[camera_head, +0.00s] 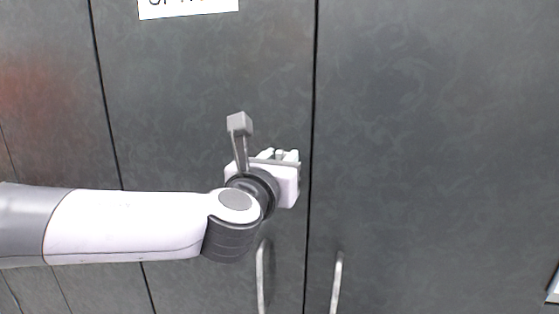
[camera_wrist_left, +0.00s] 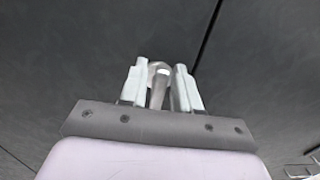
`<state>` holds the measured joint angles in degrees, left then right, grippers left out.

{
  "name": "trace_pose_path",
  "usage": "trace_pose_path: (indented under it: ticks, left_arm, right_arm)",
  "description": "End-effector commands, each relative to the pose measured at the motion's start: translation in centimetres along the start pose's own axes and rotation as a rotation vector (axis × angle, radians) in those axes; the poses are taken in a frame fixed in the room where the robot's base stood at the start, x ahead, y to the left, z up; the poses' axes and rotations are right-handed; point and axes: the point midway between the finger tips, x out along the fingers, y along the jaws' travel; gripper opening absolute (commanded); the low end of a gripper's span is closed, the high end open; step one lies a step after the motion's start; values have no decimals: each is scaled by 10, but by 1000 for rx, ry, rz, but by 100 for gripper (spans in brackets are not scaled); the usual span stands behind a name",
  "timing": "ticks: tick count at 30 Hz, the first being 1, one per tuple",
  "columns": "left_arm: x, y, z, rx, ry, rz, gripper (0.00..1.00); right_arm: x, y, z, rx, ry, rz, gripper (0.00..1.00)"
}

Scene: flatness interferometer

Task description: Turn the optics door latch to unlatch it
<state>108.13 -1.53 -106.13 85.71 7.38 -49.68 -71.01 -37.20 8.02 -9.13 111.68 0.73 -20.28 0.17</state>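The optics door (camera_head: 200,90) is a dark, shut panel with a partly cropped white label (camera_head: 188,8) at the top. My left gripper (camera_head: 279,155) is up against this door, near its right edge. In the left wrist view, a pale metal latch (camera_wrist_left: 159,74) with a rounded end stands between the two fingers of the left gripper (camera_wrist_left: 160,88). The fingers are apart, with narrow gaps seeming to show on both sides of the latch; I cannot tell whether either finger touches it. In the head view the gripper mostly hides the latch. My right gripper is not in view.
Two vertical bar handles stand below the gripper: one on the optics door (camera_head: 262,278), one on the neighbouring door (camera_head: 337,282). A dark seam runs between the doors. The right-hand panel (camera_head: 440,140) is bare and the space before it is free.

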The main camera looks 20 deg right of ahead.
Motion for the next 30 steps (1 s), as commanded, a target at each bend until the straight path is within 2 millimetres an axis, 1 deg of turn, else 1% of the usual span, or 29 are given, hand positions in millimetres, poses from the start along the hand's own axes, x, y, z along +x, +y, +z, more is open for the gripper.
trace_pose_path:
  ticks: [1, 2, 3, 11, 17, 23, 30]
  left_arm:
    - [0, 0, 0, 0, 0, 0, 13]
    - [0, 0, 0, 0, 0, 0, 4]
    - [0, 0, 0, 0, 0, 0, 0]
    - [0, 0, -1, -12, 1, 1, 0]
    - [0, 2, -2, -82, 2, 1, 0]
    - [0, 5, -4, -224, 3, 2, 0]
    - [0, 8, -5, -449, 3, 2, 0]
  right_arm:
    - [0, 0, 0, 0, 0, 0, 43]
    - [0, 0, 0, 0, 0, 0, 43]
    - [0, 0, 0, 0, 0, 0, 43]
    - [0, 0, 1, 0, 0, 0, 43]
    - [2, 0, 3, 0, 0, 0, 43]
    - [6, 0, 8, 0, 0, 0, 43]
    - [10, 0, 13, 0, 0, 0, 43]
